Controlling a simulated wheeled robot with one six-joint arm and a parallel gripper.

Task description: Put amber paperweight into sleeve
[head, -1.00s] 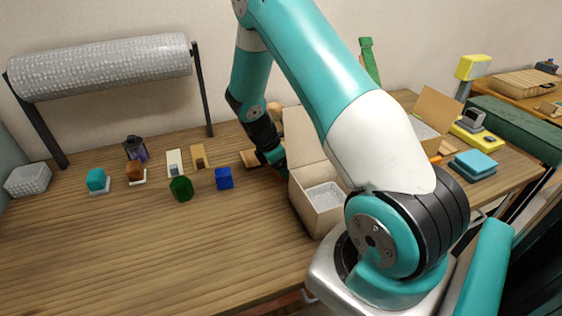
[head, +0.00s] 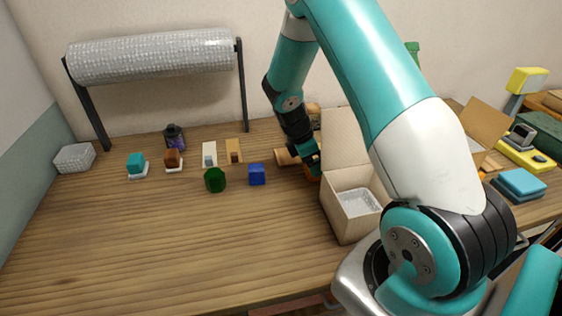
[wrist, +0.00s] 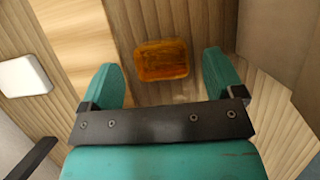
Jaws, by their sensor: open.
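The amber paperweight (wrist: 162,60), a translucent orange block, lies on the wooden table in the wrist view. My gripper (wrist: 161,70) is open, with one teal finger on each side of the block and nothing held. In the head view my gripper (head: 311,164) is low beside the cardboard box, and only an orange sliver of the paperweight (head: 313,176) shows by it. A bubble-wrap piece (head: 358,201) lies inside the box and another bubble-wrap block (head: 75,157) sits at the far left; I cannot tell which is the sleeve.
The open cardboard box (head: 348,226) stands right of my gripper. A green block (head: 215,180), a blue block (head: 257,174), a teal block (head: 136,163) and a brown block (head: 172,158) stand to the left. A bubble-wrap roll (head: 150,56) hangs behind. The front left table is clear.

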